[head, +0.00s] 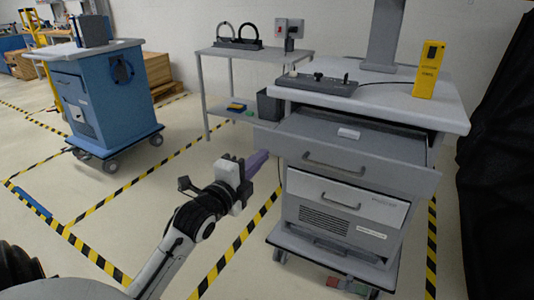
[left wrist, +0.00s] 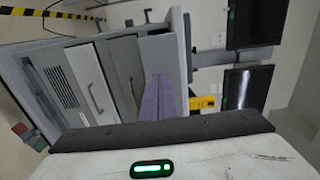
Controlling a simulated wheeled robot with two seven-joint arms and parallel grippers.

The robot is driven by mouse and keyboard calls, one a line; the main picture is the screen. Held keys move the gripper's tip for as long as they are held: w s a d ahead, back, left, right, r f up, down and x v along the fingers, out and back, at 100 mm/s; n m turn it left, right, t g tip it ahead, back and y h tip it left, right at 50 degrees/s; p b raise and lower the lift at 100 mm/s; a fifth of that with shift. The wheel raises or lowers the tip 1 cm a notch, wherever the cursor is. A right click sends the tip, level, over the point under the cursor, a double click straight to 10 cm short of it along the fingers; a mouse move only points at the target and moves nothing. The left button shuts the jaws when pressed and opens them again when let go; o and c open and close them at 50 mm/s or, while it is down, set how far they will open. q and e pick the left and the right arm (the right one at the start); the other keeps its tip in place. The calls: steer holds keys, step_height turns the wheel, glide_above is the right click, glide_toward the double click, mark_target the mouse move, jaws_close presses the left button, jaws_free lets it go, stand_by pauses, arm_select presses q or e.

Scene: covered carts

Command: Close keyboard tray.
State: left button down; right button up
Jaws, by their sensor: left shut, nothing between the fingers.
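The grey cart (head: 448,103) stands right of centre in the head view. Its top drawer-like keyboard tray (head: 375,174) is pulled out, with a bar handle on its front and a small white item (head: 348,133) inside. The tray front also shows in the left wrist view (left wrist: 124,70), where the cart appears turned sideways. My left gripper (head: 259,159) has purple fingers, is shut and empty, and is just left of the tray front's left end. Its fingers (left wrist: 158,98) overlap the tray front in the left wrist view; contact cannot be told. My right gripper is not in view.
A dark keyboard-like panel (head: 316,85) and a yellow box (head: 429,69) are on the cart top. A closed lower drawer (head: 345,199) is below the tray. A grey side table (head: 235,53) and a blue cart (head: 108,96) stand behind. The taped floor at left is clear.

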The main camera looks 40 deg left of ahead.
mark_target(274, 145)
arm_select(q)
steer(key=shift+x, duration=2.05)
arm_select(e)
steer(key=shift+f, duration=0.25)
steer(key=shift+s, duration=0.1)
arm_select(q)
steer(key=shift+w, duration=0.15)
